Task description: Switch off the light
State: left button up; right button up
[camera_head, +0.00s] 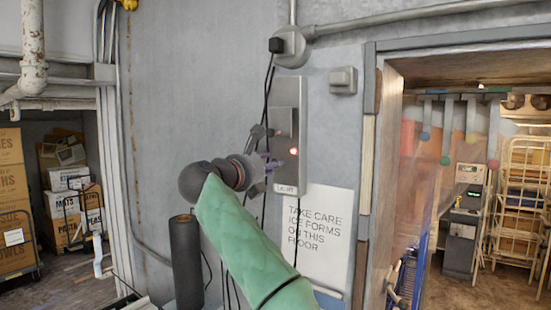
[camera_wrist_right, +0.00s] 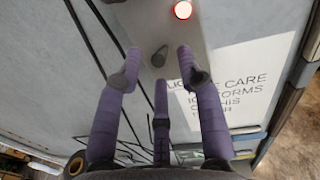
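A tall metal switch panel (camera_head: 288,105) is fixed to the grey wall, with a label reading LIGHT (camera_head: 286,189) at its foot. A red lamp (camera_head: 294,151) glows on it and also shows in the wrist view (camera_wrist_right: 182,9). A dark grey lever (camera_head: 261,132) sticks out from the panel; in the wrist view its rounded end (camera_wrist_right: 159,57) shows between the fingertips. My right gripper (camera_head: 271,163) is close in front of the panel, just below the lever. Its purple fingers are spread open (camera_wrist_right: 159,70) and hold nothing; contact with the lever cannot be told. My left gripper is out of view.
A sign about ice on the floor (camera_head: 319,235) hangs below right of the panel. A small grey box (camera_head: 343,80) and a conduit (camera_head: 400,20) are above. Dark cables run beside the panel. A doorway opens right; stacked cartons (camera_head: 75,190) stand left.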

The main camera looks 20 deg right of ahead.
jog(key=p+x, duration=0.1)
jog(key=x, duration=0.2)
jog(key=shift+s+r, duration=0.1)
jog(key=shift+w+d, duration=0.2)
jog(key=shift+w, duration=0.05)
